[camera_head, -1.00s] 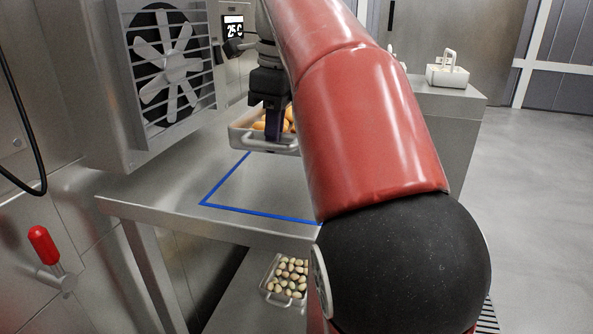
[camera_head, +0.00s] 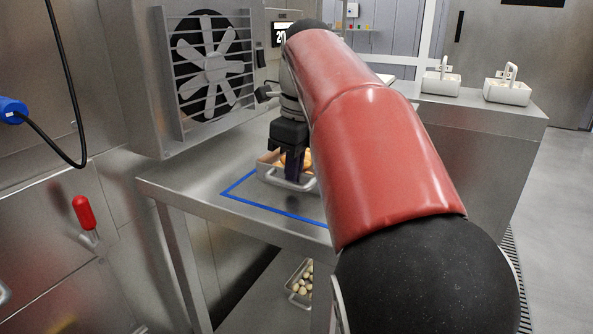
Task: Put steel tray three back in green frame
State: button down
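A steel tray (camera_head: 267,171) with orange filled pasta (camera_head: 287,158) is at my gripper (camera_head: 293,172), low over or on the steel table (camera_head: 205,184), inside the blue frame (camera_head: 262,206). My gripper points down at the tray's near handle (camera_head: 284,182) and looks shut on it. My red arm hides the tray's right part and the right part of the blue frame. I cannot tell whether the tray touches the table. No green frame shows, and no tray number is readable. Another steel tray (camera_head: 297,296) with pale pieces is on the lower shelf, partly hidden.
A fan unit (camera_head: 210,68) with a grille stands behind the table at left. A red-handled lever (camera_head: 84,214) and a blue plug (camera_head: 12,110) are on the left wall. A counter (camera_head: 490,118) at right bears white handled containers (camera_head: 507,92). Floor at far right is clear.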

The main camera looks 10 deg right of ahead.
jog(key=c, duration=1.6)
grip_release()
jog(key=shift+f, duration=0.1)
jog(key=shift+c, duration=0.2)
